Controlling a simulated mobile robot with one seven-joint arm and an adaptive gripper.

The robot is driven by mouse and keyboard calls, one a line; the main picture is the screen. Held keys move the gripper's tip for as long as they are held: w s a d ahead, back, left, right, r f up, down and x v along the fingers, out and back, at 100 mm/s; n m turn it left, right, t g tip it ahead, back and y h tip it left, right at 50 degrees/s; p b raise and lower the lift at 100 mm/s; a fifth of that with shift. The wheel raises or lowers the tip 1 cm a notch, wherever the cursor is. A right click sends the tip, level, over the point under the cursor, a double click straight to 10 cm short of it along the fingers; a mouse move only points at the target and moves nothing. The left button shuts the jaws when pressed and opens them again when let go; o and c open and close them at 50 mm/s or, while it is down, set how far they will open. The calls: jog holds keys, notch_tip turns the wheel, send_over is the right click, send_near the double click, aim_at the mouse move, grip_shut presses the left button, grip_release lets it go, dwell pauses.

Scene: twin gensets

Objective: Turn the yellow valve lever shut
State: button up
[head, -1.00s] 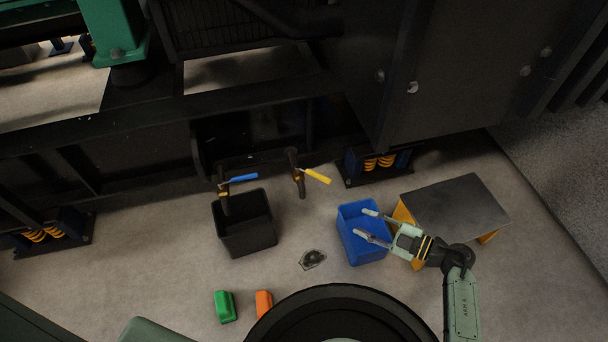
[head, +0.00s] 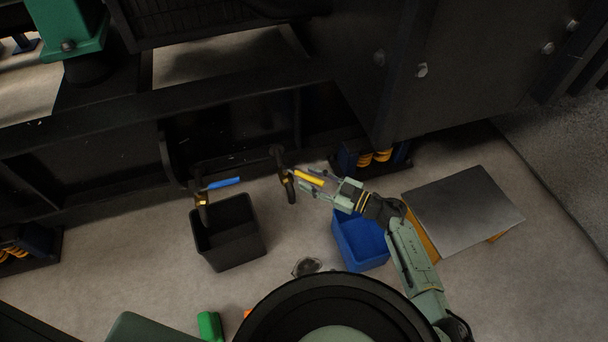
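The yellow valve lever (head: 308,177) sticks out to the right from a dark pipe (head: 290,189) at the genset's base, tilted slightly down to the right. My gripper (head: 306,179) is open at the lever, with one finger above it and one below in the picture. Whether the fingers touch the lever I cannot tell. Part of the lever's right end is close to or behind the gripper.
A blue lever (head: 224,183) on a second pipe is to the left, above a black bin (head: 228,240). A blue bin (head: 358,243) is below my gripper. A grey-topped yellow stand (head: 463,210) is at right. A green block (head: 209,325) lies on the floor.

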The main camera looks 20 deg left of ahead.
aim_at(303, 176)
jog(key=shift+x, duration=1.45)
jog(key=shift+c, duration=0.2)
grip_shut()
